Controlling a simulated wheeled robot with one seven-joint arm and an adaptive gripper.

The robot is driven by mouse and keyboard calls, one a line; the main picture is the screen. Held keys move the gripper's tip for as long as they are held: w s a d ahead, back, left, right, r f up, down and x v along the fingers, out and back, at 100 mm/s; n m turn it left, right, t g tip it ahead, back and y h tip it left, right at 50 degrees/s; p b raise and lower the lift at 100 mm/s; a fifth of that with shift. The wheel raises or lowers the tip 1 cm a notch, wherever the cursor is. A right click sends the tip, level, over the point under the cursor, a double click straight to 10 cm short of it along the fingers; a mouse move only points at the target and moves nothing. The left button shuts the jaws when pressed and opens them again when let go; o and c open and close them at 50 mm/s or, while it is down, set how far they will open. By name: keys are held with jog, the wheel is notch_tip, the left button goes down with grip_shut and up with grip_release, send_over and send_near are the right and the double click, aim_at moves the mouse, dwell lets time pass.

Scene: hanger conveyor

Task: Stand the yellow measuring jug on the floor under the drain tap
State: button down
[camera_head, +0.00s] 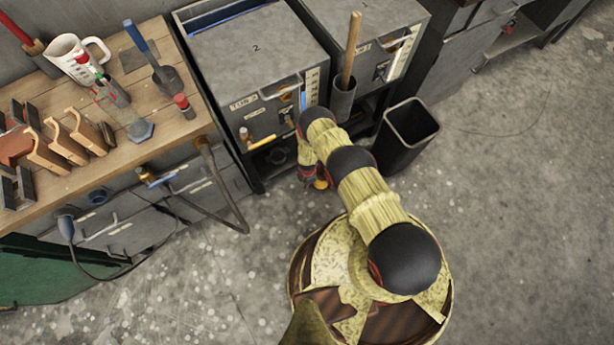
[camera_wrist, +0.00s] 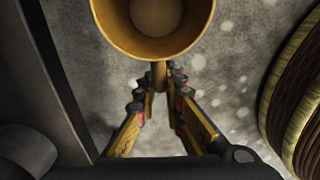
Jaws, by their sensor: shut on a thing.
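The yellow measuring jug (camera_wrist: 152,50) is at the top of the wrist view, seen from above into its open mouth, partly cut off by the frame. My gripper (camera_wrist: 159,92) is shut on its short handle. In the head view a small yellow part of the jug (camera_head: 321,184) shows beside my gripper (camera_head: 309,176), low in front of tank 2; my arm hides much of both. I cannot tell whether the jug touches the floor. A tap with a yellow lever (camera_head: 262,143) sticks out from the front of tank 2 (camera_head: 255,62), up and left of the jug.
Tank 1 (camera_head: 375,28) stands right of tank 2. A grey holder with a wooden handle (camera_head: 342,98) and a black bin (camera_head: 405,138) are close to my arm. The wooden bench (camera_head: 95,175) with tools and a hose (camera_head: 232,195) is at left. Open floor (camera_head: 530,210) lies right.

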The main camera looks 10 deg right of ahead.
jog(key=shift+f+b, duration=0.85)
jog(key=shift+f, duration=0.9)
jog(key=c, duration=2)
grip_release()
jog(key=shift+o, duration=0.5)
notch_tip(320, 180, up, 12)
jog(key=p, duration=0.7)
jog(key=shift+d, duration=0.1)
